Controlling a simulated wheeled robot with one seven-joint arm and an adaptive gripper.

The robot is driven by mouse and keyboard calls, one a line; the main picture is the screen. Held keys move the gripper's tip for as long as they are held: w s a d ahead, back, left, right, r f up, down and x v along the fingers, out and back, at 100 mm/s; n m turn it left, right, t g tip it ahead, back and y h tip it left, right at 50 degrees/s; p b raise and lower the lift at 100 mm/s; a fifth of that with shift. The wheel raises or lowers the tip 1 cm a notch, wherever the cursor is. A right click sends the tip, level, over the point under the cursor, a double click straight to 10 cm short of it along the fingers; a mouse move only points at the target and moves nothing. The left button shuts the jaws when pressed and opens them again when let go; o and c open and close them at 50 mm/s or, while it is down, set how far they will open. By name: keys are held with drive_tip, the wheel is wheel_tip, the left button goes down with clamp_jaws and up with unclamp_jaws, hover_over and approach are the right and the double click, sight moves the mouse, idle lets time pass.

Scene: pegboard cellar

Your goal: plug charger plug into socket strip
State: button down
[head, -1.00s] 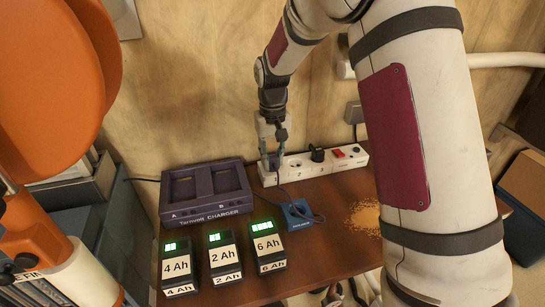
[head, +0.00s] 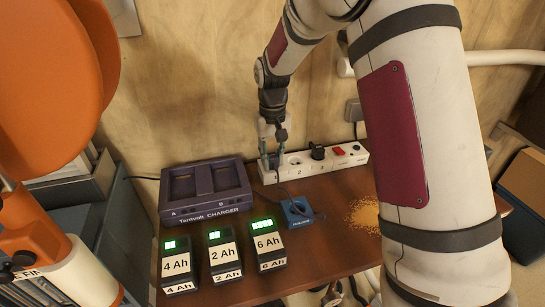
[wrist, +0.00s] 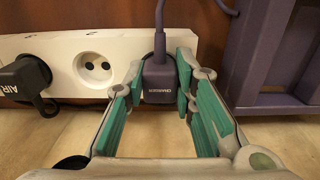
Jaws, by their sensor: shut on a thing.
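The white socket strip (head: 297,172) lies along the back of the table against the wall. The dark purple charger plug (wrist: 159,82) is between my teal finger pads, with its cord rising from the top. My gripper (head: 271,157) is shut on it and points down at the left end of the strip in the head view. In the wrist view the plug is up against the strip's end socket position, which it covers. I cannot tell how deep its pins sit. An empty round socket (wrist: 94,68) shows beside it.
A small blue block (head: 297,212) and three batteries (head: 220,256) stand in front. Yellow grains (head: 364,214) lie at right.

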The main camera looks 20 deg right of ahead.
sight(273, 156)
idle(0.4)
drive_tip(key=c, duration=1.2)
unclamp_jaws()
drive_tip(key=shift+c, duration=0.2)
drive_tip(key=o, duration=0.5)
drive_tip(key=shift+r+p, duration=1.4)
drive_tip(key=shift+r, duration=2.15)
